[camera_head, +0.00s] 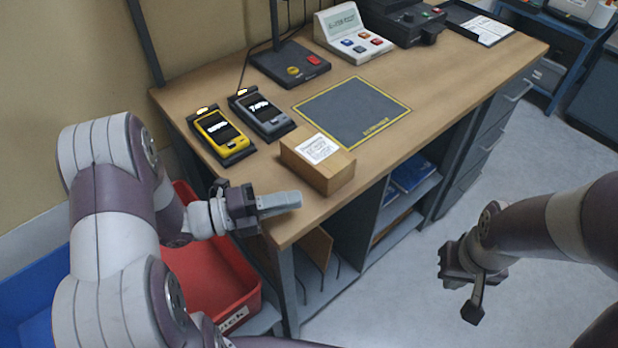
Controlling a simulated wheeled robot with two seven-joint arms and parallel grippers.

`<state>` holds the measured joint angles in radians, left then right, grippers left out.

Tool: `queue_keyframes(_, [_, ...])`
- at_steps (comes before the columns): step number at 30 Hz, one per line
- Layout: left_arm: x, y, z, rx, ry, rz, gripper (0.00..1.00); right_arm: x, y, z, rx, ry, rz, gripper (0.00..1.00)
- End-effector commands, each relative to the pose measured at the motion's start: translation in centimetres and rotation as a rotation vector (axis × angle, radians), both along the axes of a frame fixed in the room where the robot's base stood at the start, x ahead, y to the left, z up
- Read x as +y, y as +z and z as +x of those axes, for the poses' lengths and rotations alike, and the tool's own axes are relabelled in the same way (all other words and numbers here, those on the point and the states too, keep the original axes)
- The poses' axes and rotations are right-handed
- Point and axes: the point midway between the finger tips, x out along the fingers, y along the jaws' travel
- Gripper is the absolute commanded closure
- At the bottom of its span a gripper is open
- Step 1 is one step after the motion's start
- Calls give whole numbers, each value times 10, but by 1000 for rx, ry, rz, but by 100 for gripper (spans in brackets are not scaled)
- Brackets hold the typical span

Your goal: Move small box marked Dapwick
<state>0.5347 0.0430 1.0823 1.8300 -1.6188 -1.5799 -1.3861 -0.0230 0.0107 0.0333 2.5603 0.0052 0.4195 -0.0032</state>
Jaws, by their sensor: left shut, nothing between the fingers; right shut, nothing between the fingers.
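A small brown box (334,178) with a white label on top sits on the wooden desk near its front edge. The label's print is too small for me to read. My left gripper (296,200) is shut and empty, just in front of the box and to its lower left, near the desk's front edge; I cannot tell whether it touches anything. My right gripper (472,312) is shut and empty, over the floor to the right of the desk and well apart from the box.
A dark mat with a yellow border (352,108) lies bare behind the box. A yellow handheld device (209,123) and a grey one (262,107) stand in docks to the left. A red bin (200,270) stands below the desk's left end. Shelves (410,205) are under the desk.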

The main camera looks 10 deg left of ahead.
Motion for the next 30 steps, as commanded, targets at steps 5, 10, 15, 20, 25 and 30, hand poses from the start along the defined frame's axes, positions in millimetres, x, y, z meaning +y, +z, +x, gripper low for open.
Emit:
queue_keyframes(5, [-24, 0, 22, 0, -3, 1, 100, 0, 5, 0, 0, 0, 0, 100])
queue_keyframes(10, [-30, 0, 42, 1, -1, 0, 100, 0, 6, 0, 0, 0, 0, 100])
queue_keyframes(15, [-32, 0, 49, 1, 1, 0, 100, 0, 6, 0, 0, 0, 0, 100])
queue_keyframes(20, [-31, 0, 49, 1, 1, 0, 100, 0, 6, 0, 0, 0, 0, 100])
queue_keyframes(25, [-32, -2, 52, 0, 1, 0, 100, 0, 4, 0, 0, 0, 0, 100])
queue_keyframes(30, [-42, -8, 83, -2, -3, 2, 100, 0, -17, 0, 0, 0, 0, 100])
